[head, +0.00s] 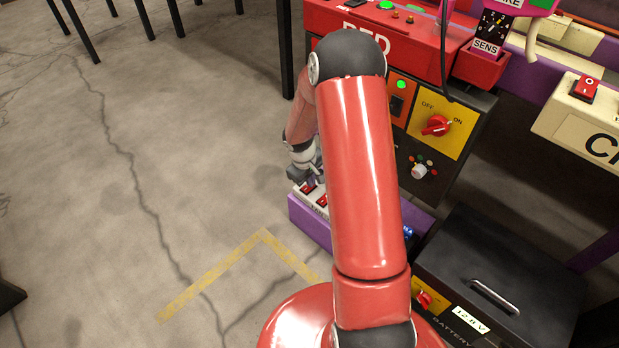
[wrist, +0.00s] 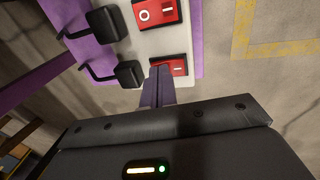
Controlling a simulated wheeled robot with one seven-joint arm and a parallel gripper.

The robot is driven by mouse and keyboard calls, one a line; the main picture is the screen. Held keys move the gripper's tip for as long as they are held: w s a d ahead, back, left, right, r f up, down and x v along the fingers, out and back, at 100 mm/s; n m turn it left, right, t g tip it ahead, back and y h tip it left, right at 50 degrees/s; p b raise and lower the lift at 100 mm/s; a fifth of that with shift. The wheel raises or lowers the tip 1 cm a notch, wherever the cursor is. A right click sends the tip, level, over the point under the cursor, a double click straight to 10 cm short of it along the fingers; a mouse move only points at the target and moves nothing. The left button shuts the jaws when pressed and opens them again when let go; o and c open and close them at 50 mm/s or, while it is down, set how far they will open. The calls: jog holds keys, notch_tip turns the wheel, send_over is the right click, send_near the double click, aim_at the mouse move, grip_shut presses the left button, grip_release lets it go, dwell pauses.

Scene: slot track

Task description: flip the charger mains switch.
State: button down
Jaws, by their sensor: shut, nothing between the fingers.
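In the wrist view a white switch strip (wrist: 200,45) on a purple base carries two red rocker switches, an upper one (wrist: 157,12) marked O and I and a lower one (wrist: 174,66). My gripper (wrist: 160,72) is shut and empty, its fingertips at the lower rocker's left part and covering some of it; contact cannot be told. In the head view my gripper (head: 303,176) is at the far end of the strip, by its red rockers (head: 322,200). A cream box (head: 570,120) lettered "C…" at the right has a red rocker (head: 584,89) showing O.
Black plugs (wrist: 130,73) with cables sit left of the rockers. A yellow OFF/ON panel (head: 440,122) with a red knob stands behind my arm. A black battery box (head: 500,275) is at the lower right.

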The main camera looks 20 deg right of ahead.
jog(key=shift+d+r+y+p, duration=0.2)
jog(key=shift+y+p, duration=0.1)
jog(key=shift+p, duration=0.95)
jog(key=shift+f+p, duration=0.15)
jog(key=shift+p, duration=0.4)
jog(key=shift+f, duration=0.4)
jog(key=shift+b, duration=0.3)
jog(key=shift+f, duration=0.1)
